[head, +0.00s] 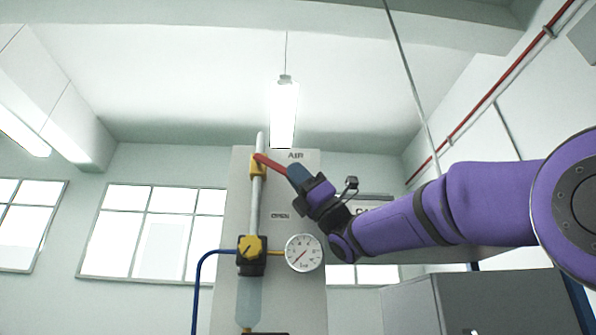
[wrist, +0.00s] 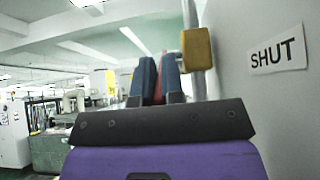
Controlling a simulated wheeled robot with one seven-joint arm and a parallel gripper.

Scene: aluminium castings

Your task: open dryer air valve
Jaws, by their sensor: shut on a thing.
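The dryer air valve has a yellow body (head: 258,168) on a grey vertical pipe, with a red lever (head: 270,162) sloping down to the right from it. My gripper (head: 297,172) is shut on the lever's outer end, to the right of the valve body. In the wrist view the two blue fingers (wrist: 158,80) have the red lever (wrist: 158,84) between them, and the yellow body (wrist: 197,49) stands just to the right.
A yellow regulator knob (head: 250,247) sits below the valve. A SHUT label (wrist: 278,50) shows in the wrist view. A grey cabinet (head: 500,300) stands lower right.

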